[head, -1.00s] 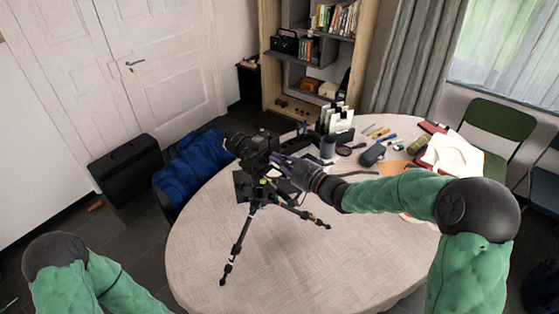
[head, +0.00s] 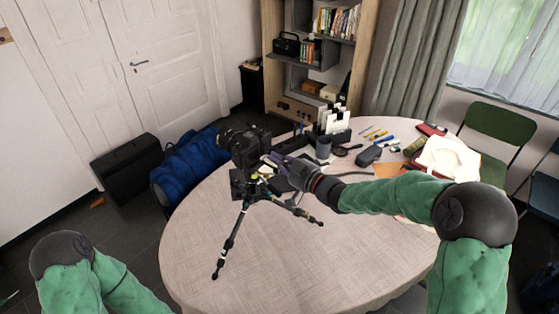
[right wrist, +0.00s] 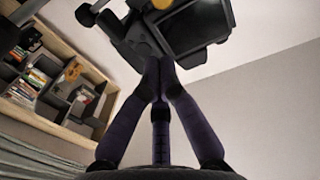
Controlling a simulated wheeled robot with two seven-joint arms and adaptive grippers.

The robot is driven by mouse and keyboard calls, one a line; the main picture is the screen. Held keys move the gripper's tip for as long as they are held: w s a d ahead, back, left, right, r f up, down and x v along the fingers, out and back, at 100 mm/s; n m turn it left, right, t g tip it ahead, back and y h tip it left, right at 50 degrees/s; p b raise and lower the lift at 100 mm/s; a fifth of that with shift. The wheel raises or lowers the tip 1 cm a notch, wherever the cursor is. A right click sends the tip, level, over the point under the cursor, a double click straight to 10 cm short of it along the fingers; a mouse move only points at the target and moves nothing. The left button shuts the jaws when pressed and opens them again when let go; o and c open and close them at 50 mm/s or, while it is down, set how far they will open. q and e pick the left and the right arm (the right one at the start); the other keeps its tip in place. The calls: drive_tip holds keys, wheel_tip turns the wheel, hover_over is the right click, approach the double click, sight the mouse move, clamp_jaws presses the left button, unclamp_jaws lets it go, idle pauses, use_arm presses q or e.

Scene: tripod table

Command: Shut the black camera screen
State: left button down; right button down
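The black camera (head: 250,144) stands on a tripod (head: 230,240) on the round table, its lens pointing left. My right gripper (head: 270,160) is at the camera's right side, low near the mount. In the right wrist view the camera (right wrist: 150,28) fills the top, with a dark flat panel (right wrist: 203,28), which looks like the screen, at its right. The fingers of my right gripper (right wrist: 161,66) come together at their tips just under the panel; I cannot tell whether they touch it. The screen's angle is unclear in the head view. My left gripper is out of view.
The round table (head: 200,230) is clear at the front and left. A dark cup (head: 323,147), a black organiser (head: 335,130), pens and a pouch (head: 368,156) lie behind and right of the camera. A blue bag (head: 190,165) stands beyond the left edge.

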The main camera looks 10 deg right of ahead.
use_arm(q)
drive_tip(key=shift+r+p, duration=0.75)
drive_tip(key=shift+p, duration=0.1)
use_arm(e)
drive_tip(key=v, duration=1)
drive_tip(key=shift+w+d, duration=0.2)
drive_tip(key=shift+d, duration=0.05)
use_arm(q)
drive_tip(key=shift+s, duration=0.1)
